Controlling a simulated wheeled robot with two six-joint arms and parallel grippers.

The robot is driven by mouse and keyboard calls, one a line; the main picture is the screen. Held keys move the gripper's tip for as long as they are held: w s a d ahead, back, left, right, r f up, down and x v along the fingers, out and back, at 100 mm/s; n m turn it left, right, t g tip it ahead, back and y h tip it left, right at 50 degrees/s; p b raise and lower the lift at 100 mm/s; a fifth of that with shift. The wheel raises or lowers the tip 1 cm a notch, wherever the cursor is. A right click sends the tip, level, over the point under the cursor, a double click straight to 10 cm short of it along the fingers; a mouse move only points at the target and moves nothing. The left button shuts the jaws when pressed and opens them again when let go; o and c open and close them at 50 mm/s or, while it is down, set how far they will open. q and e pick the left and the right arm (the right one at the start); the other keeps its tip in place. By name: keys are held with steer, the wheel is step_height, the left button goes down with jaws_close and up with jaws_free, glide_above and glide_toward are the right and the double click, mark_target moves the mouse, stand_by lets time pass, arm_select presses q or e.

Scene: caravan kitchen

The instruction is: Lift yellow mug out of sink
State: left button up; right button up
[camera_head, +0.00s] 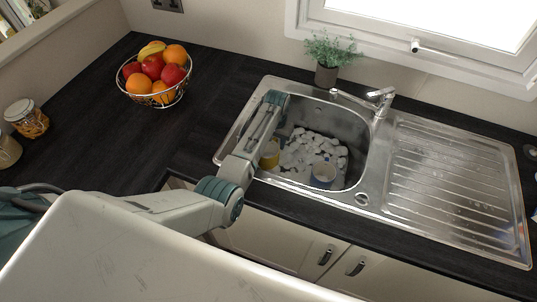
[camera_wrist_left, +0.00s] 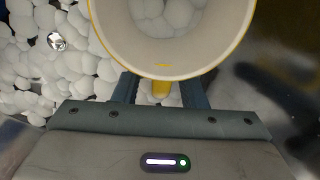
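The yellow mug (camera_head: 269,157) stands in the left part of the sink (camera_head: 358,128), partly hidden by my left arm. In the left wrist view the mug (camera_wrist_left: 165,70) shows from above, with a pale inside and a yellow rim. My left gripper (camera_wrist_left: 160,90) is at the mug's handle side. Its two fingers are apart, one on each side of the yellow handle, with gaps showing between them and the handle. The fingertips are partly hidden under the mug's rim. My right gripper is not in view.
White foam-like lumps (camera_head: 310,147) cover the sink floor around the mug. A white and blue mug (camera_head: 323,174) stands to the right in the sink. A tap (camera_head: 378,99), a potted plant (camera_head: 327,70) and a fruit basket (camera_head: 156,88) stand nearby. The ribbed drainer (camera_head: 455,180) is clear.

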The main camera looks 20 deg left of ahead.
arm_select(q)
steer(key=shift+f, duration=0.15)
jaws_close()
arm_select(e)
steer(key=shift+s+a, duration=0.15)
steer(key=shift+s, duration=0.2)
